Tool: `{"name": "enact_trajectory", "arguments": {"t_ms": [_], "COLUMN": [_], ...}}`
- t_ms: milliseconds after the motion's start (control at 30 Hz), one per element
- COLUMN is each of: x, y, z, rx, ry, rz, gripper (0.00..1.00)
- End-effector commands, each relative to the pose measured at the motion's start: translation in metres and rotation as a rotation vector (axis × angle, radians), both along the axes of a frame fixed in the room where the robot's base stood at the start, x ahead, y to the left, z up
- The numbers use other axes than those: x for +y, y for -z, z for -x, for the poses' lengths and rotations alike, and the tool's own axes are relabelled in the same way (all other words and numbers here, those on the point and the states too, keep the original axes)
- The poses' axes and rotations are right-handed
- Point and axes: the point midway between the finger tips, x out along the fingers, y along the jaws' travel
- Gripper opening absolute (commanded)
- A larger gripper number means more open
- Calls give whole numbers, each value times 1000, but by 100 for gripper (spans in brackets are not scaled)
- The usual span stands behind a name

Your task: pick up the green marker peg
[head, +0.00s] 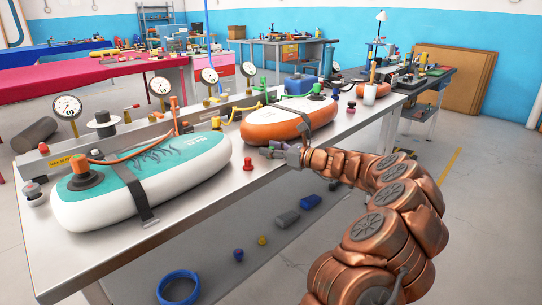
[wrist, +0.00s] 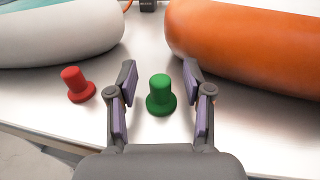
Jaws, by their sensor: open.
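The green marker peg (wrist: 160,95) stands upright on the metal bench top (wrist: 60,115), with a round base and a narrower top. In the wrist view my gripper (wrist: 160,78) is open, with one finger on each side of the peg and a gap on both sides. The peg is not touched by either finger. In the head view my gripper (head: 274,152) is low over the bench's front edge, and I cannot make out the green peg there.
A red peg (wrist: 77,84) stands left of my gripper; it also shows in the head view (head: 248,164). A white and teal board (head: 145,180) lies to the left, an orange and white board (head: 275,124) just behind. The bench's front edge is close.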

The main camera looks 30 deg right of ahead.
Motion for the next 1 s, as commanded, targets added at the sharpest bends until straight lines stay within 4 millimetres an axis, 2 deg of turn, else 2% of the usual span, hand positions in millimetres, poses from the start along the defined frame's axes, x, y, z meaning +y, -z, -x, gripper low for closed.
{"name": "enact_trajectory", "arguments": {"t_ms": [200,700,1000], "x": [0,0,0], "y": [-1,-1,-1], "z": [0,0,0], "rx": [-1,-1,-1], "ry": [0,1,1], "rz": [0,1,1], "gripper": [51,0,0]}}
